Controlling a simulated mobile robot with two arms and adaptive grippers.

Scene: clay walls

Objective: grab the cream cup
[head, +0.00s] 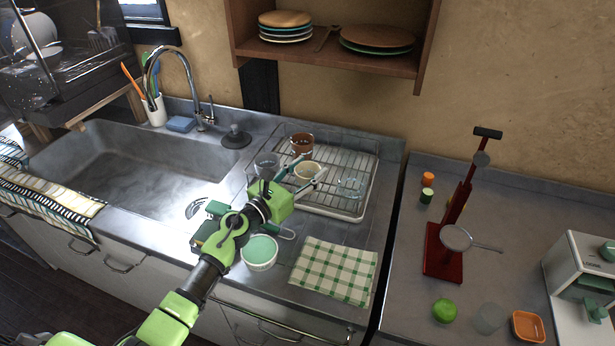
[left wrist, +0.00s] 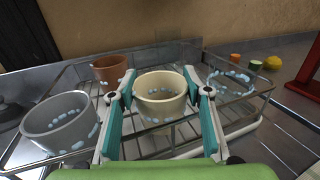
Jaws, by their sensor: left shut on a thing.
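The cream cup (head: 308,171) stands on the dish rack (head: 366,180). In the left wrist view the cream cup (left wrist: 160,97) is upright, with pale blue droplets on it, between the two fingers. My left gripper (head: 305,172) reaches over the rack from the front and is shut on the cream cup. It also shows in the left wrist view (left wrist: 161,94), one finger on each side of the cup. My right gripper is in neither view.
Around the cream cup on the rack are a brown cup (head: 301,143), a grey cup (left wrist: 60,122) and a clear glass (head: 350,186). A checked cloth (head: 335,270) and a white bowl with a green inside (head: 260,252) lie in front. A sink (head: 140,165) is left.

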